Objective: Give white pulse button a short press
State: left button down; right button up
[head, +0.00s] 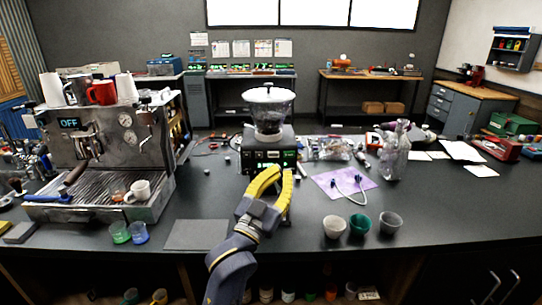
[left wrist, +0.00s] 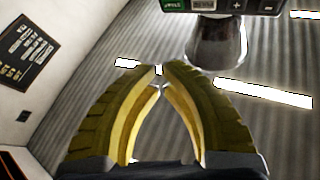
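The grinder (head: 268,115) stands at the middle of the counter, with a dark control panel (head: 268,158) on its front. The left wrist view shows part of a panel (left wrist: 222,6) at its top edge, with a green lettered patch (left wrist: 174,4) and small keys marked with signs. I cannot clearly single out a white pulse button. My left gripper (head: 279,172) has yellow fingers and is in front of the panel's lower right, partly covering it. In the left wrist view, its fingertips (left wrist: 158,72) come together with nothing held, apart from the panel. My right gripper is not in view.
An espresso machine (head: 105,150) stands at the left, with a grey mat (head: 196,235) on the counter. White (head: 334,226), green (head: 359,223) and grey (head: 390,222) cups stand at the right front. A purple cloth (head: 343,184) with a cable lies right of the grinder.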

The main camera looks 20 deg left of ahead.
aim_at(278, 155)
pick_arm(q)
jog(key=shift+a+r, duration=0.1)
jog(key=shift+r, duration=0.05)
dwell(0.3)
jog(key=shift+w+a, duration=0.6)
jog(key=shift+w, duration=0.75)
jog(key=shift+w+a, duration=0.55)
jog(key=shift+w, duration=0.75)
jog(key=shift+w+a, duration=0.6)
jog(key=shift+w, duration=0.75)
jog(key=shift+w+a, duration=0.3)
jog(key=shift+w, duration=0.45)
dwell(1.4)
jog(key=shift+s+d, duration=0.1)
jog(key=shift+s, duration=0.15)
jog(key=shift+s+d, duration=0.2)
jog(key=shift+s, duration=0.3)
jog(key=shift+s, duration=0.1)
